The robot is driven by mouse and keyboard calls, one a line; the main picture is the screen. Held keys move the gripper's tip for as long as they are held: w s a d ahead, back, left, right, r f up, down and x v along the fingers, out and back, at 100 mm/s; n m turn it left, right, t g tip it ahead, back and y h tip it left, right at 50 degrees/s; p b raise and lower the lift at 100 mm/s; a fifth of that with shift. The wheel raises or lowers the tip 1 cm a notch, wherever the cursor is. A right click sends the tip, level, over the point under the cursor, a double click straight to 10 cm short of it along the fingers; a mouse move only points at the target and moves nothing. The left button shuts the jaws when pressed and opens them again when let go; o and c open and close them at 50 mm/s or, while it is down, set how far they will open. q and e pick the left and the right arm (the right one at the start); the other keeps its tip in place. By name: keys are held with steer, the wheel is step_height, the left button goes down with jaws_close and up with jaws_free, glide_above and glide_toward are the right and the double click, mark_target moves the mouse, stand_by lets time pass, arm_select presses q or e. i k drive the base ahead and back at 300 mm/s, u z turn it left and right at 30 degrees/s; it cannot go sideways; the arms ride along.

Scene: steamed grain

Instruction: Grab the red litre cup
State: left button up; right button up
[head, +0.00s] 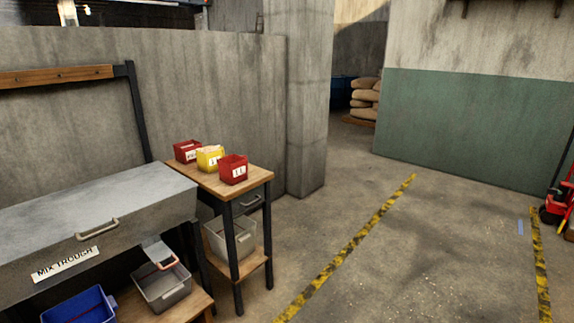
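A red cup (233,164) with a white label, which seems to read "1 L", stands upright at the front right of a small wooden side table (205,179). A yellow cup (210,157) stands just behind it to the left. A second, smaller-looking red cup (187,150) stands at the back left, its label hard to read. The cups stand in a row. Neither of my grippers is in view.
A grey metal trough (95,207) labelled "MIX TROUGH" stands left of the side table. Grey bins (165,286) and a blue bin (78,304) sit below. A concrete pillar (300,110) rises behind. Floor to the right is open, crossed by yellow-black tape (350,243).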

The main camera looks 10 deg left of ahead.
mark_target(233, 167)
steer(key=z, duration=0.75)
steer(key=i, duration=1.4)
steer(key=z, duration=0.4)
steer(key=i, duration=1.35)
steer(key=u, duration=0.5)
